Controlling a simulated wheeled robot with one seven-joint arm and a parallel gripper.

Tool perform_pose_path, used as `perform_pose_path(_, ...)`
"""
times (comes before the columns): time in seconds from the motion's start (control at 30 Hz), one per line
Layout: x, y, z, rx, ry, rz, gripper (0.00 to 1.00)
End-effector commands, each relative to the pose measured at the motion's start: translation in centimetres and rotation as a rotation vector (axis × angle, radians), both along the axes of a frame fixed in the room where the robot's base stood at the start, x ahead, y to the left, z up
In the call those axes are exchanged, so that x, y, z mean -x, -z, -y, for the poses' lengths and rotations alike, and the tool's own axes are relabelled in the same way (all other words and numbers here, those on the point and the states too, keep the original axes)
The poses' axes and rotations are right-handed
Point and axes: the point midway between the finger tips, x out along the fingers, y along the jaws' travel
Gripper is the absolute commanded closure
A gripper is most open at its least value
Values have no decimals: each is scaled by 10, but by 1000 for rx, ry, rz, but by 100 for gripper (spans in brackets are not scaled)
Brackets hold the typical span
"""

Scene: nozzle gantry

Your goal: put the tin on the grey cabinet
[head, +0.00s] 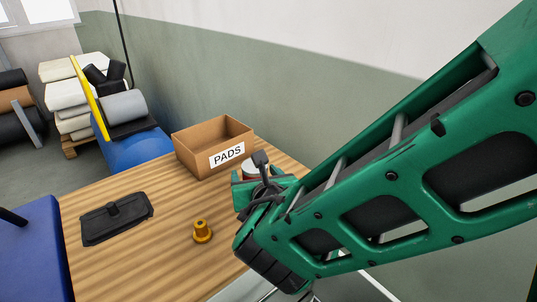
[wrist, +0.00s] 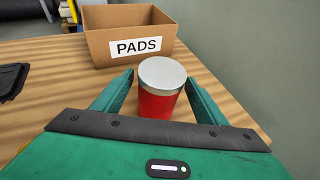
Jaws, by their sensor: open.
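The tin (wrist: 160,102), red with a silver lid, stands upright on the wooden table (wrist: 45,48) in the wrist view. My gripper (wrist: 158,77) is open, with one green finger on each side of the tin. Small gaps seem to show between the fingers and the tin; I cannot tell whether either touches. In the head view the tin (head: 251,168) is mostly hidden behind my gripper (head: 262,186), and only a bit of its pale lid shows. I cannot make out a grey cabinet in either view.
An open cardboard box (head: 190,157) labelled PADS stands just behind the tin. A black case (head: 115,218) and a yellow-orange nozzle-like part (head: 202,232) lie on the table to the left. A green-and-white wall is behind. The table's front left is mostly clear.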

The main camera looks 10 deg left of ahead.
Motion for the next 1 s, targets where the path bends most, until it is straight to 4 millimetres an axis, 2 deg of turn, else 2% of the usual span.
perform_pose_path(0.5, 81, -36, 32, -2, -5, -1, 34)
perform_pose_path(0.7, 95, -42, 39, -1, -1, -1, 34)
perform_pose_path(1.0, 98, -44, 41, 0, 0, -1, 34)
